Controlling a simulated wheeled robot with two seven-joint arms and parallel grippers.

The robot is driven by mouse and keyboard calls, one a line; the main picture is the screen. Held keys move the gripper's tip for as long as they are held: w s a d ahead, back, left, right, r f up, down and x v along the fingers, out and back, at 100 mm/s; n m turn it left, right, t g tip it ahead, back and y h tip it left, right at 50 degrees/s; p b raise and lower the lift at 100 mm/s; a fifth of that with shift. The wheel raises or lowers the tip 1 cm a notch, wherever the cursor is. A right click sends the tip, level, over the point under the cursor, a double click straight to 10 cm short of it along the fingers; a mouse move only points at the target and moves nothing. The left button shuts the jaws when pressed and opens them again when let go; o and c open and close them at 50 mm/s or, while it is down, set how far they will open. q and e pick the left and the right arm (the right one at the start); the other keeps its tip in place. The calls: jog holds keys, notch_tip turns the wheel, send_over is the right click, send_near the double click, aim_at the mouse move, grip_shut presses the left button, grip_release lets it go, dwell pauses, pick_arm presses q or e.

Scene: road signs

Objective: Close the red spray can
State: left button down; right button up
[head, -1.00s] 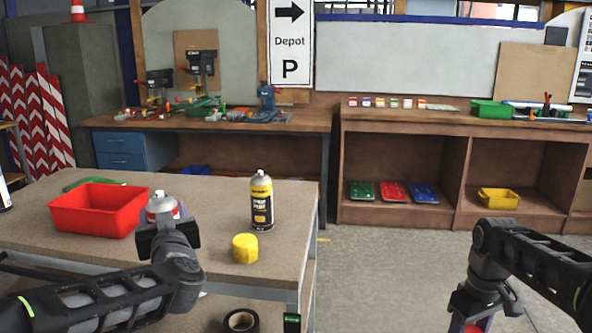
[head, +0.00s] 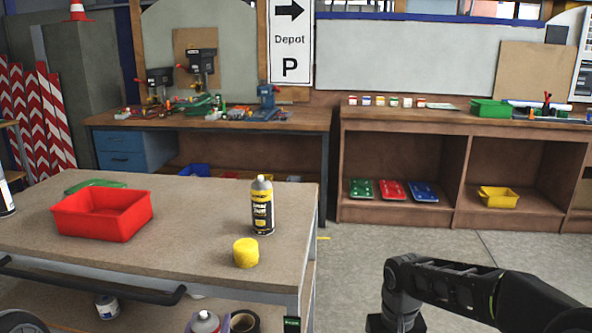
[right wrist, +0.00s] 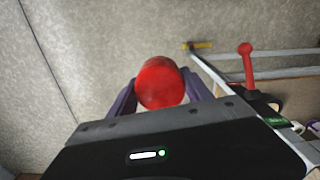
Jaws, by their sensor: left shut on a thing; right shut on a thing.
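The red spray can (head: 205,322) shows only as a grey-white top with a nozzle at the bottom edge of the head view. Its body is cut off by the frame. My left gripper (head: 205,329) is shut on it, mostly below the frame. In the right wrist view, my right gripper (right wrist: 160,88) is shut on a round red cap (right wrist: 160,82), with one finger on each side. In the head view my right arm is at the lower right and its gripper is out of frame. The cap and can are apart.
A yellow spray can (head: 262,206) and a yellow cap (head: 246,253) stand on the workbench (head: 190,205) near its right end. A red bin (head: 102,213) is at its left. Black tape (head: 244,321) lies on the lower shelf. Floor right of the bench is clear.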

pick_arm(q)
jog(key=s+d+f+m+g+h, duration=0.2)
jog(key=s+d+f+m+h, duration=0.1)
jog(key=d, duration=0.4)
jog(key=s+d+f+m+g+h, duration=0.2)
jog(key=s+d+f+m+h, duration=0.1)
jog(key=s+d+m+h, duration=0.2)
jog(key=s+d+h, duration=0.2)
jog(key=d+h, duration=0.1)
jog(key=shift+s+d+f+h, duration=0.2)
jog(key=shift+s+f+h, duration=0.05)
jog(key=shift+f+h, duration=0.1)
pick_arm(e)
jog(key=s+a+r+n, duration=0.1)
jog(key=a+r, duration=0.2)
jog(key=a, duration=0.5)
jog(key=s+a+r+n, duration=0.1)
jog(key=s+a+r, duration=0.1)
jog(key=a, duration=0.7)
jog(key=s+a+r+n, duration=0.1)
jog(key=a+r, duration=0.4)
jog(key=a, duration=0.4)
jog(key=shift+s, duration=0.3)
jog(key=shift+f, duration=0.2)
